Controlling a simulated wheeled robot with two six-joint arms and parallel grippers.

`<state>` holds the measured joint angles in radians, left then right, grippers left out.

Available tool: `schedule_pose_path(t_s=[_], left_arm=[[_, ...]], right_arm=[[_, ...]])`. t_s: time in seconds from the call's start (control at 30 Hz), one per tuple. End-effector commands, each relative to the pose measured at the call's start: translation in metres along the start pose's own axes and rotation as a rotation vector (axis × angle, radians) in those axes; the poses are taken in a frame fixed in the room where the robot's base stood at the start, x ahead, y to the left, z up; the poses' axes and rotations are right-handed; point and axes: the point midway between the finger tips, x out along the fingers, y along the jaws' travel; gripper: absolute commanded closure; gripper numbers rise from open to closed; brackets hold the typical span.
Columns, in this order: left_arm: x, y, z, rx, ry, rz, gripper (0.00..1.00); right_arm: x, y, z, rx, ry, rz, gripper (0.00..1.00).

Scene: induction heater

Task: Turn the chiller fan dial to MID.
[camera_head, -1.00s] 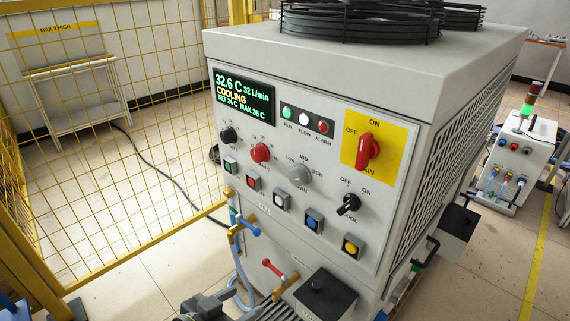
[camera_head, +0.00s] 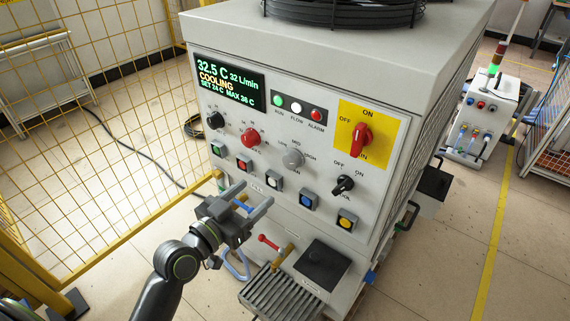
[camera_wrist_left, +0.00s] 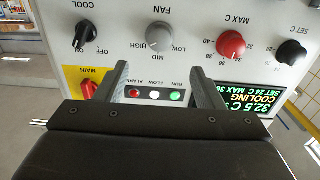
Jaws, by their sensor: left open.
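The chiller fan dial (camera_head: 293,158) is a round grey knob on the chiller's front panel, between the red dial and the black COOL switch. LOW, MID and HIGH are printed around it. In the left wrist view the fan dial (camera_wrist_left: 159,36) appears upside down, beyond the fingertips; I cannot tell where its pointer stands. My left gripper (camera_head: 251,196) is open and empty, in front of the panel, below and left of the dial. In the left wrist view my left gripper (camera_wrist_left: 158,72) has its fingers wide apart, with nothing between them. My right gripper is not in view.
A black dial (camera_head: 215,120) and a red dial (camera_head: 250,137) are left of the fan dial. The black COOL switch (camera_head: 343,184) and red main switch (camera_head: 361,138) are right of it. Coloured push-buttons (camera_head: 309,199) line up below. A yellow mesh fence (camera_head: 110,190) stands at left.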

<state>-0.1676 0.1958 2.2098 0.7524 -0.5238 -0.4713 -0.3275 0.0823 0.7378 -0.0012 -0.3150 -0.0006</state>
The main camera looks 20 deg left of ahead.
Motion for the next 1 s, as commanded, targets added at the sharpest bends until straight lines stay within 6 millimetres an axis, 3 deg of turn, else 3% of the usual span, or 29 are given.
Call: schedule_pose_path(t_s=[0.3,0.5,0.7,1.0], left_arm=[[0.070,0.001,-0.002,-0.003,0.001,0.002,0.38],[0.104,0.001,-0.001,-0.002,-0.001,0.002,0.38],[0.121,0.001,0.000,0.000,-0.001,0.001,0.38],[0.124,0.001,0.000,0.000,-0.002,0.001,0.38]], right_arm=[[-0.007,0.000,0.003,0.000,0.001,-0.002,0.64],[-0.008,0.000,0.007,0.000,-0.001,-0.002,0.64],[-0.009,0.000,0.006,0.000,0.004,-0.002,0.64],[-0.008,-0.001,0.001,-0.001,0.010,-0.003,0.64]])
